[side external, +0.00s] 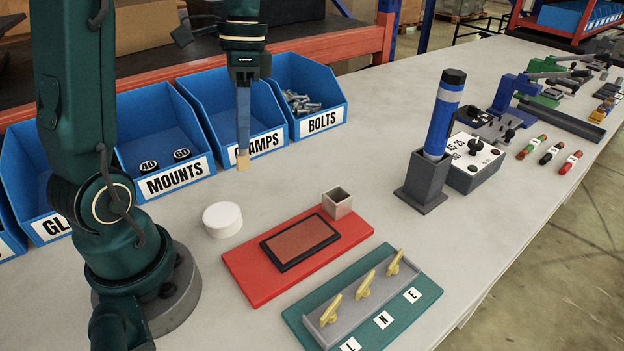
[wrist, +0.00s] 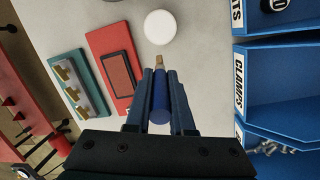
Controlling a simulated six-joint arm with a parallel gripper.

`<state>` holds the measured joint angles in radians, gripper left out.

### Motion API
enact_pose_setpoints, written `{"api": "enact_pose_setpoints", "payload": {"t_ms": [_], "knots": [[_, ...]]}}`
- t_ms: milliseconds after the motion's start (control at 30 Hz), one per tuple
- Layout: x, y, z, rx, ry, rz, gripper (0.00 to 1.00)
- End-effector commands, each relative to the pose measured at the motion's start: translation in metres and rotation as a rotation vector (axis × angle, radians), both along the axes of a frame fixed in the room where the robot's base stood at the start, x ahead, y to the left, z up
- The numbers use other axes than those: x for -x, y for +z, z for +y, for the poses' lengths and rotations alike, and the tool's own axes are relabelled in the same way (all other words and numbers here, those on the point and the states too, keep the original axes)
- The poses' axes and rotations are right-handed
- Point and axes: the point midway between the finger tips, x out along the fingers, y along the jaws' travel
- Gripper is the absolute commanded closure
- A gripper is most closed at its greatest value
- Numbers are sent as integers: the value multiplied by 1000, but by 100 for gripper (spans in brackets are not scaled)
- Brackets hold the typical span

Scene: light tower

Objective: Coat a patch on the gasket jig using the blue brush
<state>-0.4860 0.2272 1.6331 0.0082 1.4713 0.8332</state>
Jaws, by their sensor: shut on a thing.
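My gripper (side external: 243,125) is shut on the blue brush, which hangs upright above the table in front of the CLAMPS bin. In the wrist view the brush's blue handle (wrist: 160,103) lies between the two fingers, and its tan tip (wrist: 159,61) sticks out past them. The tan tip also shows in the side view (side external: 242,161). The gasket jig (side external: 244,272) is a red board with a black-framed, reddish-brown patch (side external: 300,241). My gripper is up and behind the jig, apart from it. A white round pot or disc (side external: 222,219) stands behind the jig's left end.
A small square open holder (side external: 338,203) stands at the jig's back right corner. A teal board (side external: 375,290) with yellow keys lies in front. A blue cylinder (side external: 441,125) stands in a grey holder at right. Blue bins (side external: 163,150) line the back.

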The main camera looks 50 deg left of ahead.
Motion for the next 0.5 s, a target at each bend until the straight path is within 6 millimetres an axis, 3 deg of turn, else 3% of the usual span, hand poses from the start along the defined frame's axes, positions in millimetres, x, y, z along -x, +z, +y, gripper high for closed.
{"api": "enact_pose_setpoints", "payload": {"t_ms": [100, 233, 500], "knots": [[26, -5, 3, 21, 22, 43, 100], [45, -8, 6, 49, 65, 94, 100], [47, -12, 9, 76, 87, 143, 100]]}}
